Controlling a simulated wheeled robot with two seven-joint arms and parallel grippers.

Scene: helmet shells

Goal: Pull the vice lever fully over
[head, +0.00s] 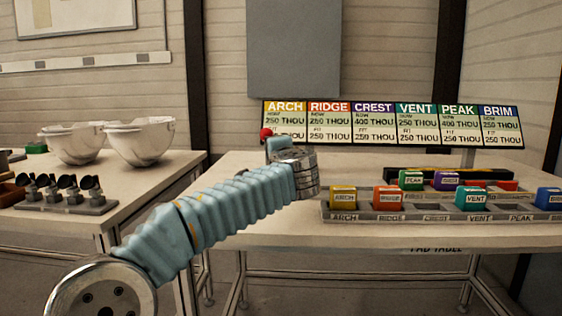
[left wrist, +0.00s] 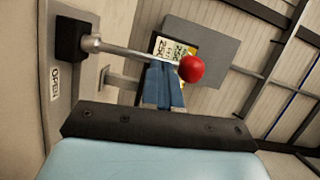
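The lever's red ball knob (head: 266,134) shows in the head view just left of my left gripper (head: 278,147), which is largely hidden behind my wrist. In the left wrist view the red knob (left wrist: 192,68) sits at the end of a metal lever rod (left wrist: 130,48) that comes from a black pivot block (left wrist: 72,38). My left gripper's blue fingers (left wrist: 162,84) lie side by side with only a thin seam between them. The rod crosses by their tips; I cannot tell if it touches them. The vice jaws are not seen. My right gripper is not in view.
A panel beside the pivot bears an OPEN label (left wrist: 55,82). The right table holds a rack (head: 410,217) of coloured blocks below a sign board (head: 390,122). White helmet shells (head: 140,140) and a stand of dark pieces (head: 68,200) are on the left table.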

